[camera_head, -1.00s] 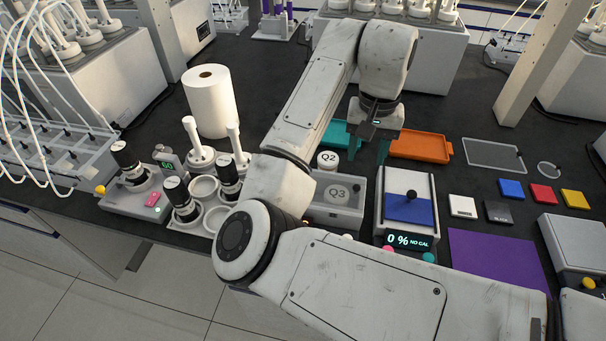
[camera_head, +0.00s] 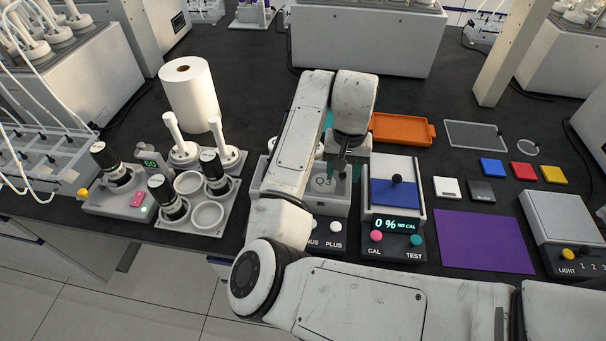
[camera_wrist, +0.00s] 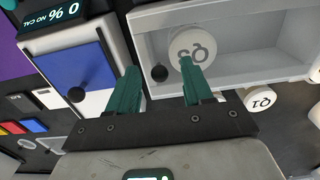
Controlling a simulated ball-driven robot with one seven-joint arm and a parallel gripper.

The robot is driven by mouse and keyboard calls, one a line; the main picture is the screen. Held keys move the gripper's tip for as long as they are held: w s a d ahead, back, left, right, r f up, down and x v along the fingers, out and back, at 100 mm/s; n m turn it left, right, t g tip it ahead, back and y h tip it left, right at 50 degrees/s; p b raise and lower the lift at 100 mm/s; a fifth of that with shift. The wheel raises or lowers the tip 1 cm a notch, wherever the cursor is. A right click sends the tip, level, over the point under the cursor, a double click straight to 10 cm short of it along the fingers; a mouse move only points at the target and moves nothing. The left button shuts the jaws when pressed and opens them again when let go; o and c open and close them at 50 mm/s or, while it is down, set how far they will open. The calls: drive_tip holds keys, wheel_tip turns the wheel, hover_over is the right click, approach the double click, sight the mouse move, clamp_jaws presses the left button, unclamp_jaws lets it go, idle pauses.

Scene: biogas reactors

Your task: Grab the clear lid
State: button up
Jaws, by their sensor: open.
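A clear lid with a round black knob (camera_wrist: 159,73) appears to cover the grey box (camera_wrist: 235,68); its pane is hard to make out. A white jar marked Q3 (camera_wrist: 192,46) shows inside the box. My gripper (camera_wrist: 158,66) is open, its two teal fingers apart. In the wrist view the knob lies between the fingertips, with no contact visible. In the head view my gripper (camera_head: 343,173) points down over the same box (camera_head: 334,203), and my arm hides part of it.
A device with a blue panel and its own black knob (camera_head: 396,190) stands right beside the box. A flat see-through panel (camera_head: 476,134) and an orange tray (camera_head: 403,130) lie behind to the right. Vials and a paper roll (camera_head: 191,95) stand left.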

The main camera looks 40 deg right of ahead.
drive_tip(key=shift+c, duration=0.2)
clamp_jaws()
idle(0.3)
